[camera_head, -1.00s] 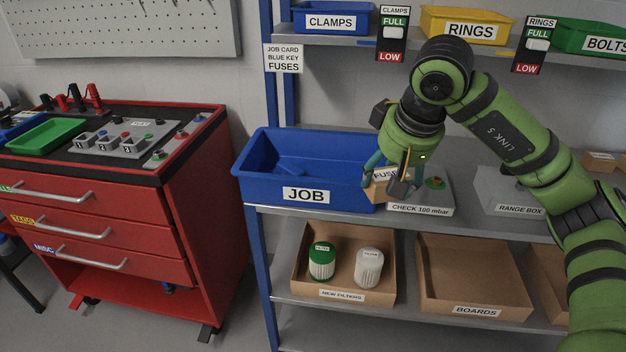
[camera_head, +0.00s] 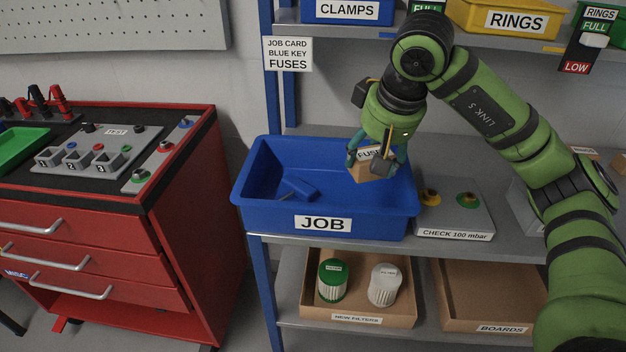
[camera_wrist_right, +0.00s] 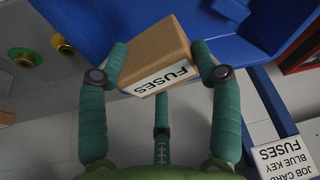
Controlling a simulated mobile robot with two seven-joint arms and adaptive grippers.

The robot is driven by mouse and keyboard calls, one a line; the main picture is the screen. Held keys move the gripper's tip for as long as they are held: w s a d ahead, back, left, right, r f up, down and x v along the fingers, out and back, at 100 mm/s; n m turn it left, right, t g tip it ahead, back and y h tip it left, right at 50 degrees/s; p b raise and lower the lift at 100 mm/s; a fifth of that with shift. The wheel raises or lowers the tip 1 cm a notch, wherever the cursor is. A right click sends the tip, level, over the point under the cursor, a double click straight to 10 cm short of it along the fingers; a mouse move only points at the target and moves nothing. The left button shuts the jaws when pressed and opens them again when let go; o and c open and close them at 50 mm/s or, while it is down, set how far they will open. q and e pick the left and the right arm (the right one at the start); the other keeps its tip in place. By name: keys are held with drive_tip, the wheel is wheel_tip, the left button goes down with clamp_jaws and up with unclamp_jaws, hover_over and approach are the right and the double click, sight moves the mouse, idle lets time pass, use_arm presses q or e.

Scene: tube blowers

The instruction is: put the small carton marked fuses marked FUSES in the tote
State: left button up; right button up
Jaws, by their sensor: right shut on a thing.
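The small brown carton marked FUSES (camera_head: 362,170) is held in my right gripper (camera_head: 376,160), which is shut on it. In the right wrist view the carton (camera_wrist_right: 152,55) sits between the fingers, its white FUSES label facing the camera. The blue tote marked JOB (camera_head: 255,215) stands on the shelf, and the carton is over its right part, around rim height. Whether it touches the tote cannot be told. A blue object with a small metal part (camera_head: 300,189) lies inside the tote. My left gripper is not in view.
A grey box marked CHECK 100 mbar (camera_head: 455,215) stands just right of the tote. The upper shelf holds a yellow RINGS bin (camera_head: 505,18). A red tool cabinet (camera_head: 185,200) stands at left.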

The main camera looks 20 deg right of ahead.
sight(371, 178)
drive_tip(key=shift+w+f, duration=0.15)
drive_tip(key=shift+f, duration=0.2)
drive_tip(key=f, duration=0.4)
drive_tip(key=shift+s+f+b, duration=0.2)
drive_tip(key=shift+s+b, duration=0.1)
drive_tip(key=shift+b, duration=0.05)
drive_tip(key=shift+f, duration=2.3)
drive_tip(key=shift+f+b, duration=0.15)
drive_tip(key=shift+b, duration=0.25)
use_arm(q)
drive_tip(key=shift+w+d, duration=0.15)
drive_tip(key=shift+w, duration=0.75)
use_arm(e)
drive_tip(key=o, duration=1.2)
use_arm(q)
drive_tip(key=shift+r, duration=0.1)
use_arm(e)
drive_tip(key=shift+r+p, duration=0.3)
drive_tip(key=shift+r, duration=0.05)
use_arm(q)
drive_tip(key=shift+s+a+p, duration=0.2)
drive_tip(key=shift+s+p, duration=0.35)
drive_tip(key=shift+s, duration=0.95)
use_arm(e)
drive_tip(key=v, duration=1.1)
drive_tip(key=shift+r, duration=0.3)
